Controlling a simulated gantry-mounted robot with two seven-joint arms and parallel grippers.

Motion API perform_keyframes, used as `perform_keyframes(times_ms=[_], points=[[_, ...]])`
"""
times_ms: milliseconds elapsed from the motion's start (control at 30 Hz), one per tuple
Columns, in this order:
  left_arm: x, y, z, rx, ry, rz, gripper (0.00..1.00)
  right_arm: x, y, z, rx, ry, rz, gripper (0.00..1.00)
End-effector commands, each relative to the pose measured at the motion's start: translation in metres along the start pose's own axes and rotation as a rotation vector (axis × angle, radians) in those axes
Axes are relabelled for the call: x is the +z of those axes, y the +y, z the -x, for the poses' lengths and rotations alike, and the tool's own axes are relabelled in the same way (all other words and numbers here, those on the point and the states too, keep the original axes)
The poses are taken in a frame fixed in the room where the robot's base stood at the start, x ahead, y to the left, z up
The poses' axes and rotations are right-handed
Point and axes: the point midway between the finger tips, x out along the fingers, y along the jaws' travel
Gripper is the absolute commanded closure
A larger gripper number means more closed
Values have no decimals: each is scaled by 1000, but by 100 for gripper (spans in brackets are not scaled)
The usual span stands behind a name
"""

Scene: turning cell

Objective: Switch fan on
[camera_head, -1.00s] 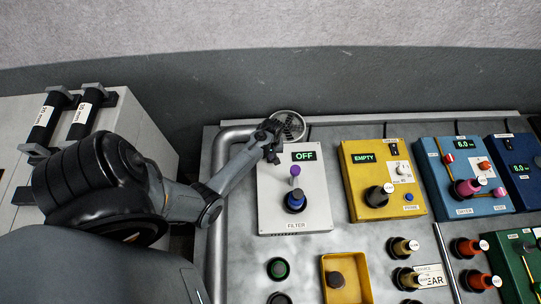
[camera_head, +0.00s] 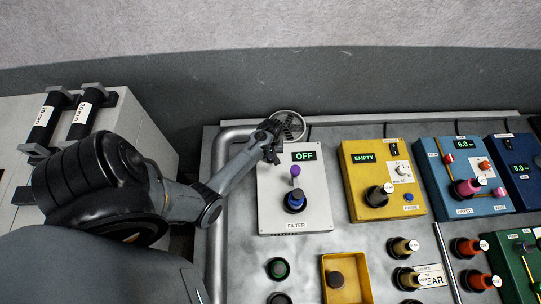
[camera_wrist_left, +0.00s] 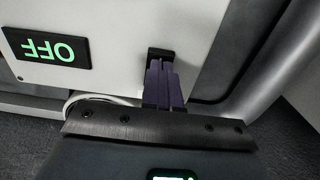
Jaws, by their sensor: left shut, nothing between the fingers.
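The white FILTER box (camera_head: 318,212) stands on the bench, and its display (camera_head: 304,156) reads OFF in green. Below the display is a lever with a purple knob (camera_head: 295,170) and a blue base. A round fan grille (camera_head: 290,122) sits behind the box. My left gripper (camera_head: 272,154) is shut and empty at the box's upper left corner, left of the display. In the left wrist view the fingers (camera_wrist_left: 162,82) point at the white face, with the upside-down OFF display (camera_wrist_left: 46,48) to the left. A small black part (camera_wrist_left: 160,54) shows at their tips; whether they touch it is unclear.
A yellow box (camera_head: 358,185) reading EMPTY and a blue box (camera_head: 437,180) stand to the right. A grey pipe (camera_head: 217,240) runs along the left edge.

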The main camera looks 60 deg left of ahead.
Motion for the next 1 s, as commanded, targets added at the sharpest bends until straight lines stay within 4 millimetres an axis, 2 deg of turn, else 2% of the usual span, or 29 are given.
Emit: perform_keyframes(times_ms=[1000], points=[[0,0,-13,0,1,0,100,2,-3,-8,-7,1,-9,100]])
